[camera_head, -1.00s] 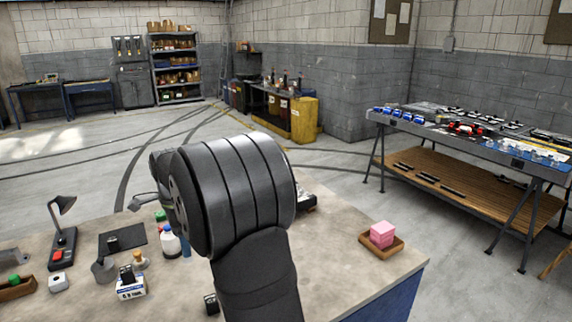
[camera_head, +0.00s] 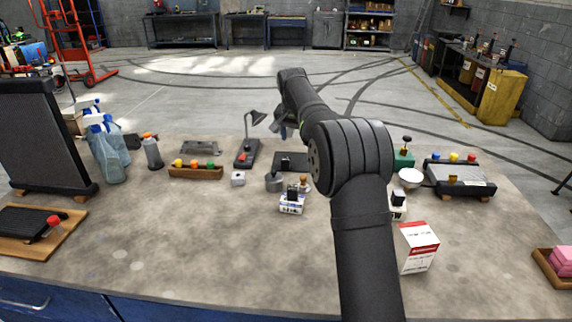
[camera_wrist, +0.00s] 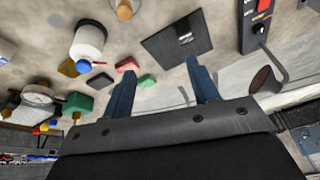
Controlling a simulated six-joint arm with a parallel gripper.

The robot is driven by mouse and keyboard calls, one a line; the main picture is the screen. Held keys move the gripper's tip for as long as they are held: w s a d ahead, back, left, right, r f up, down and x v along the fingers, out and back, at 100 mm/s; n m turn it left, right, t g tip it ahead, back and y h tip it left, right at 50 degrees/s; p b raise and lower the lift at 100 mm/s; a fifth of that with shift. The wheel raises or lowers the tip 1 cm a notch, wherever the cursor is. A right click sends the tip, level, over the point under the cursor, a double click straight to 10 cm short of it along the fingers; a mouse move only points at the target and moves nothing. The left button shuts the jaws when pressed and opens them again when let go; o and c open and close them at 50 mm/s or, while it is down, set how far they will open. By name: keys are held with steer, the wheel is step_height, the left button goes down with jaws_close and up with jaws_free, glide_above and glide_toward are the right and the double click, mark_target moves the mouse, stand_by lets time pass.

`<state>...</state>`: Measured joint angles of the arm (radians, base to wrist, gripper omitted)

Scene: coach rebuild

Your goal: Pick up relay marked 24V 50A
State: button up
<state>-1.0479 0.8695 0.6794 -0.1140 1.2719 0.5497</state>
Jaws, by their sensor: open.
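A small black block with pale markings (camera_wrist: 184,37), possibly a relay, sits on a dark mat (camera_wrist: 164,52) in the wrist view; its print is unreadable. The mat also shows in the head view (camera_head: 291,154). Another small black block (camera_head: 291,191) is at a blue-and-white box (camera_head: 291,205), and a third (camera_head: 399,196) is at a white box (camera_head: 398,211). I cannot tell which carries the 24V 50A mark. My gripper (camera_wrist: 160,67) is open and empty, its two blue-grey fingers pointing toward the bench near the mat. In the head view my arm mostly hides it.
A desk lamp (camera_head: 247,140) stands left of the mat. Several spray bottles (camera_head: 107,150) and a dark panel (camera_head: 38,135) stand at left. A red-and-white box (camera_head: 417,247) and a meter-like device (camera_head: 460,178) are at right. The front-left bench (camera_head: 190,235) is mostly clear.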

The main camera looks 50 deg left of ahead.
steer(key=a+n, duration=0.2)
steer(key=a, duration=0.1)
glide_toward(285, 160)
steer(key=shift+n+y, duration=0.3)
steer(key=shift+n, duration=0.1)
steer(key=x, duration=0.2)
steer(key=d+x, duration=0.1)
steer(key=x, duration=0.2)
steer(key=shift+f, duration=0.3)
steer(key=shift+x, duration=2.55)
steer(key=shift+a, duration=0.2)
steer(key=shift+t, duration=0.3)
steer(key=c, duration=1.1)
